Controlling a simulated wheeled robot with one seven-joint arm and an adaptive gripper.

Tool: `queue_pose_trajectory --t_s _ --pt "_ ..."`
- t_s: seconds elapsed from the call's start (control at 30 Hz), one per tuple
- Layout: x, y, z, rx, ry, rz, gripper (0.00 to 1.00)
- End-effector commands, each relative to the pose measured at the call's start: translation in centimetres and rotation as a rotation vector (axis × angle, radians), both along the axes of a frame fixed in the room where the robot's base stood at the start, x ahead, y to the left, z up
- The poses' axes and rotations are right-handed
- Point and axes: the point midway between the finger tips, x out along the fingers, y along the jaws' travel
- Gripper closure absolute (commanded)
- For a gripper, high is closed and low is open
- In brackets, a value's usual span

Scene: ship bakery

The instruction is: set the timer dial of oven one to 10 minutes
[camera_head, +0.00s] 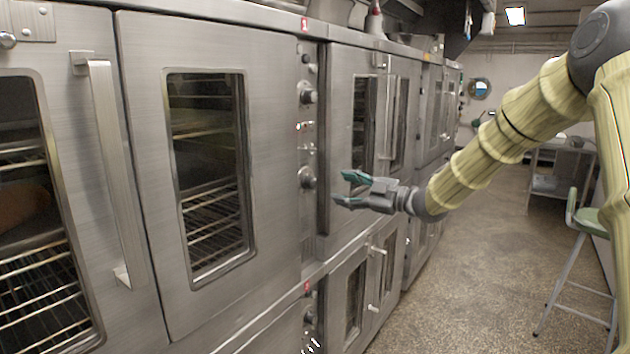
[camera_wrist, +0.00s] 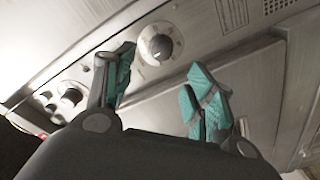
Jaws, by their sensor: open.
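Oven one (camera_head: 277,60) carries a red label with a 1 above its narrow control panel in the head view. The panel has an upper dial (camera_head: 308,95) and a lower dial (camera_head: 308,178), with small switches between them. I cannot read which is the timer. My gripper (camera_head: 342,187) is open and empty, its teal fingers pointing left at the lower dial, a short gap away. In the wrist view, a round dial (camera_wrist: 156,46) with marks around it shows beyond and between the open fingertips (camera_wrist: 162,65). It is not gripped, and its setting is too small to read.
A second knob (camera_wrist: 70,96) sits farther left on the panel in the wrist view. A neighbouring oven door (camera_head: 350,120) stands just right of the panel, close behind my gripper. A lower oven (camera_head: 345,305) is below. The aisle floor (camera_head: 460,270) is clear; a stool (camera_head: 585,225) stands right.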

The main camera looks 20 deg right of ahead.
Motion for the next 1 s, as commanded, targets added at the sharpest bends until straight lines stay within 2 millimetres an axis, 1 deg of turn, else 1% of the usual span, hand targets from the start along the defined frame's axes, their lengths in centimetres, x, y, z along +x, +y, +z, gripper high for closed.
queue_pose_trajectory --t_s 0.4,0.6,0.8,1.0 --pt "4.9 4.3 0.0 0.001 0.002 0.001 0.45" --pt "6.7 6.0 0.0 0.002 0.003 0.001 0.45" --pt "7.5 6.7 -0.1 0.001 0.003 0.0 0.45" --pt "7.6 6.7 -0.1 0.002 0.003 -0.001 0.45"
